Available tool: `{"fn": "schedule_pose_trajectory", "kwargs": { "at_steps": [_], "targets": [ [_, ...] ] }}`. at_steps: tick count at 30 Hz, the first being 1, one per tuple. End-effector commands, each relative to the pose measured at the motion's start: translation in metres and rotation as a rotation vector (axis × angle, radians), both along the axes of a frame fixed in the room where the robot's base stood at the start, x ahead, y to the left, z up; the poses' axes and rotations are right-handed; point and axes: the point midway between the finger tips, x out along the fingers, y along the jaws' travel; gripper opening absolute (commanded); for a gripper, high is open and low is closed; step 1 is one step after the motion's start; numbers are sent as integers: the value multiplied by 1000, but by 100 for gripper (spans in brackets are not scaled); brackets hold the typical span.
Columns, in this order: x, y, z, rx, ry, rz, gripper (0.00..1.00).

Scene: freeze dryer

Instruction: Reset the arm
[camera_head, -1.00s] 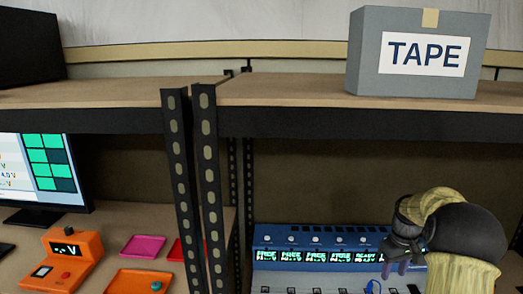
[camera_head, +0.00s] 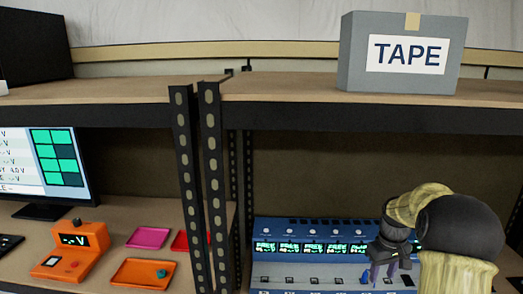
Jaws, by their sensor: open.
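My arm comes up from the lower right of the head view, in yellow and black links. My gripper (camera_head: 383,272) is at its end, over the right part of the blue machine (camera_head: 300,226) with a row of lit green displays. The fingers point down and are open, with a small dark gap between them. I see nothing held in them. The arm hides the machine's right end. Whether the fingertips touch the machine's front panel cannot be told.
A grey TAPE box (camera_head: 401,53) stands on the upper shelf (camera_head: 290,88). Black slotted posts (camera_head: 212,180) divide the bays. At left are a monitor (camera_head: 40,165), an orange meter (camera_head: 72,250), an orange tray (camera_head: 130,274), a pink tray (camera_head: 148,237) and a red tray (camera_head: 180,243).

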Motion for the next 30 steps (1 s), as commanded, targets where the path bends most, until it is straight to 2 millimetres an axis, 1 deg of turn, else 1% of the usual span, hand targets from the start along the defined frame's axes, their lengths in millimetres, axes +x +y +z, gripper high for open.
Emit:
{"fn": "schedule_pose_trajectory", "kwargs": {
  "at_steps": [1,7,11,12,14,15,17,21,24,27,30],
  "targets": [
    [-3,8,3,-2,-5,-1,42],
    [-21,43,9,-9,-30,-18,42],
    [-43,75,14,-14,-57,-35,42],
    [-52,87,16,-13,-68,-40,42],
    [-68,104,17,-13,-84,-54,42],
    [-78,114,18,-12,-95,-65,42],
    [-95,127,19,-9,-113,-82,42],
    [-138,154,19,4,-153,-126,42],
    [-170,171,17,18,-179,-155,42],
    [-193,181,14,30,-198,-178,42],
    [-205,187,12,37,-207,-187,42]
  ]
}}
